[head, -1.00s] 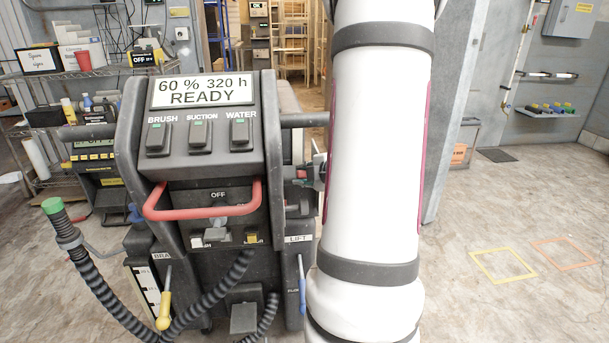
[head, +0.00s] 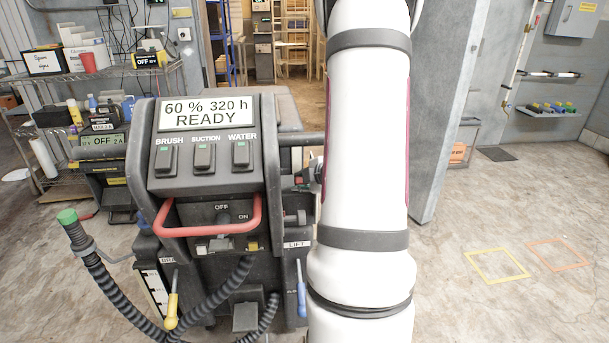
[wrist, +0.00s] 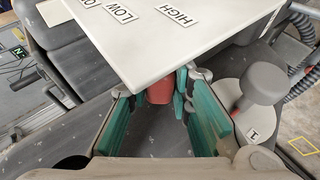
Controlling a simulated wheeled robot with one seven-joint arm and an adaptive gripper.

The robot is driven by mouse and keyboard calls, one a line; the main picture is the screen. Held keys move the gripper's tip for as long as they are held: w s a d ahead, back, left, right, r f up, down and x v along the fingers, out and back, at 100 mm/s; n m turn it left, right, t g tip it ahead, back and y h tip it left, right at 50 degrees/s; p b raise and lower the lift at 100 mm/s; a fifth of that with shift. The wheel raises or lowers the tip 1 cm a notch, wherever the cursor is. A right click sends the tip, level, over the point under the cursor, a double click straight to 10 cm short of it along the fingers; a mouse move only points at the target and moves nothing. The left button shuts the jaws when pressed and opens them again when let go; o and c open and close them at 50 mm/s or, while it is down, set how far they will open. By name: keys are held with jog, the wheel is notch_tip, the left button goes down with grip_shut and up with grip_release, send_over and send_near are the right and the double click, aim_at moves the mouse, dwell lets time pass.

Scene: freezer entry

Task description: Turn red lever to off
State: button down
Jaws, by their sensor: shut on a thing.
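In the wrist view, a red lever piece (wrist: 160,89) shows between the teal-padded fingers of my gripper (wrist: 158,95), just under the edge of a pale panel (wrist: 150,40) with the labels LOW and HIGH. The fingers are shut on it; the panel hides its upper part and its far end. A third label at the panel's left is cut off. In the head view my white arm stands in front of this place and hides the fingers and the red lever.
A dark cleaning machine (head: 207,170) stands left of my arm, with a READY display, a red U-shaped bar (head: 205,231) and a switch marked OFF and ON. A ribbed hose (head: 100,272) hangs at its left. Open floor (head: 455,225) lies to the right.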

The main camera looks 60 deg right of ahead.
jog(key=shift+w+d+r, duration=0.4)
jog(key=shift+r, duration=0.25)
jog(key=c, duration=1.4)
grip_release()
jog(key=shift+c, duration=0.2)
jog(key=shift+s+f, duration=0.1)
jog(key=shift+a, duration=0.1)
jog(key=shift+s, duration=0.3)
jog(key=v, duration=1.1)
jog(key=shift+r, duration=0.2)
jog(key=shift+s+a, duration=0.1)
jog(key=shift+s, duration=0.05)
